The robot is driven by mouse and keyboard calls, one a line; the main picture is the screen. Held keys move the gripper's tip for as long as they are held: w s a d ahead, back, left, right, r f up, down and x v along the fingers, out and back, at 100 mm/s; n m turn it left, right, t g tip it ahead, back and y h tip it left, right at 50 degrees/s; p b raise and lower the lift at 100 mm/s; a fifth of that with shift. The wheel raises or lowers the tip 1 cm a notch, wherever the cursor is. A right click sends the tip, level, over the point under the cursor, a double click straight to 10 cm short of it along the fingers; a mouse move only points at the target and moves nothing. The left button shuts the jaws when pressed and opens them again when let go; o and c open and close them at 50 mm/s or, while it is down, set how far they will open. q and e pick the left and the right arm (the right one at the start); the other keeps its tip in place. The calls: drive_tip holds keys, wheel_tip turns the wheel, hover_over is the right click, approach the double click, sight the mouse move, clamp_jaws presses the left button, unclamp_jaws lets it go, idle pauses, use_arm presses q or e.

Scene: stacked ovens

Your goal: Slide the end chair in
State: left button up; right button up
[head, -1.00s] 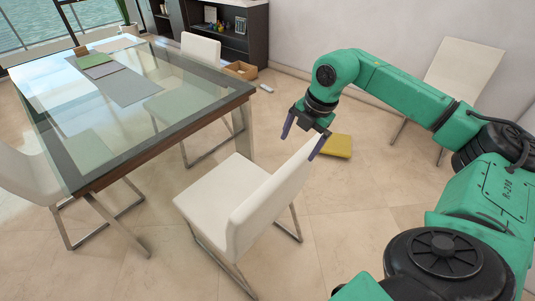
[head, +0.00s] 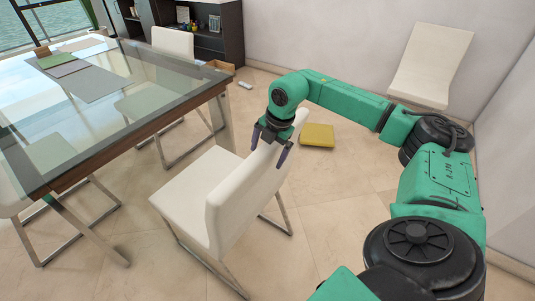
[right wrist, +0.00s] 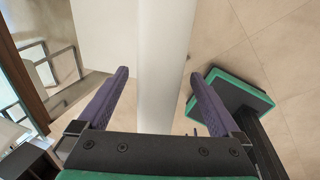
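The end chair (head: 228,212) is white with metal legs. It stands at the near end of the glass table (head: 160,120), its seat facing the table, with floor showing between seat and table edge. My right gripper (head: 270,147) is at the top of its backrest. In the right wrist view the two purple fingers (right wrist: 158,95) are spread wide, one on each side of the white backrest edge (right wrist: 165,60), with gaps visible on both sides. My left gripper is out of view.
Another white chair (head: 173,42) is at the table's far side, and one (head: 15,200) at the left. A yellow object (head: 317,136) lies on the floor behind the end chair. A further chair (head: 432,65) stands by the right wall.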

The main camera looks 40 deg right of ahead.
clamp_jaws()
drive_tip(key=shift+w+a+r+p, duration=0.2)
drive_tip(key=shift+w+r+p, duration=0.05)
drive_tip(key=shift+w+p, duration=0.25)
drive_tip(key=w+p, duration=0.1)
drive_tip(key=w, duration=0.1)
drive_tip(key=w+a, duration=0.1)
drive_tip(key=w, duration=0.1)
drive_tip(key=shift+w+a+p, duration=0.15)
drive_tip(key=shift+a+p, duration=0.05)
drive_tip(key=shift+p, duration=0.15)
drive_tip(key=shift+w+a+f, duration=0.1)
drive_tip(key=shift+w+a, duration=0.15)
drive_tip(key=shift+w, duration=0.6)
drive_tip(key=shift+w+a+f, duration=0.1)
drive_tip(key=shift+w+a, duration=0.1)
drive_tip(key=shift+w, duration=0.6)
